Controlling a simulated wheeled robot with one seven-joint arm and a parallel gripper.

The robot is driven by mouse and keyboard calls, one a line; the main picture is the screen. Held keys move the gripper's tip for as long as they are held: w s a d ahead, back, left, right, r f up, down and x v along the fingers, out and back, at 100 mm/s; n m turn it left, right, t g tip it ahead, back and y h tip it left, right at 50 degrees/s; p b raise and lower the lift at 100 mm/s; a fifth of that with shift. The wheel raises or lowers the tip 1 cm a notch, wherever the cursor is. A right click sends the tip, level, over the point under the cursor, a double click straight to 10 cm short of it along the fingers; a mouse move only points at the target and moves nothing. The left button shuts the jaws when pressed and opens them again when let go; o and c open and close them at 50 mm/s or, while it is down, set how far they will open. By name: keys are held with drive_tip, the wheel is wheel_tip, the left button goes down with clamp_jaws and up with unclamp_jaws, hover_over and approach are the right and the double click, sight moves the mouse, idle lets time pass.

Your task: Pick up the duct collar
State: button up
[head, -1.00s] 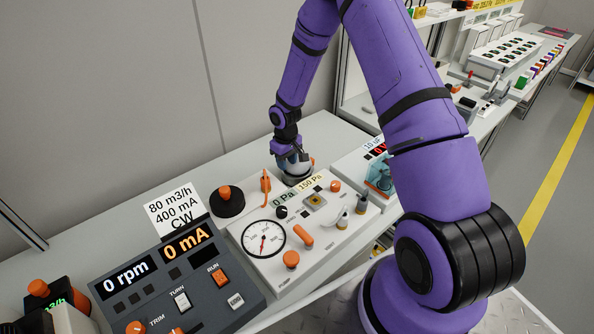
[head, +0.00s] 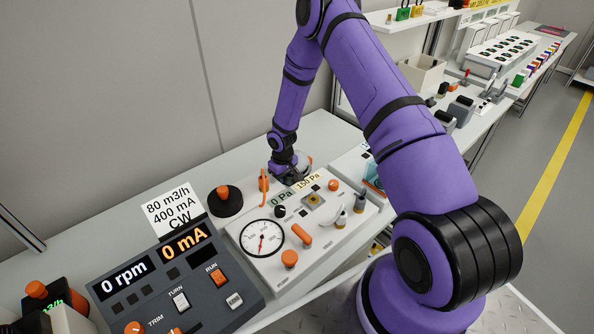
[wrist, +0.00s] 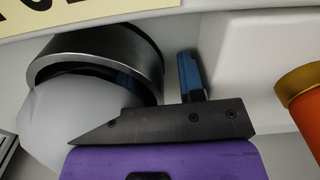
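A round part, which I take to be the duct collar, shows in the wrist view as a dark metallic ring (wrist: 130,50) with a pale, smooth body beside it. In the head view only a pale edge of it (head: 301,158) shows beside my gripper (head: 289,173), at the back of the white gauge panel (head: 345,240). In the wrist view a blue-padded finger (wrist: 190,76) stands just right of the ring, with a narrow gap visible between them. The other finger is not clear, so I cannot tell whether my gripper is open or holds anything.
An orange cylinder (wrist: 305,95) is right of the finger in the wrist view. An orange upright lever (head: 264,187) stands left of my gripper, beside a black disc with an orange knob (head: 224,193). Pressure placards (head: 308,182) are just in front. The bench behind is clear.

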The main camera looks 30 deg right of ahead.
drive_tip(key=shift+c, duration=0.4)
clamp_jaws()
drive_tip(key=shift+r, duration=0.1)
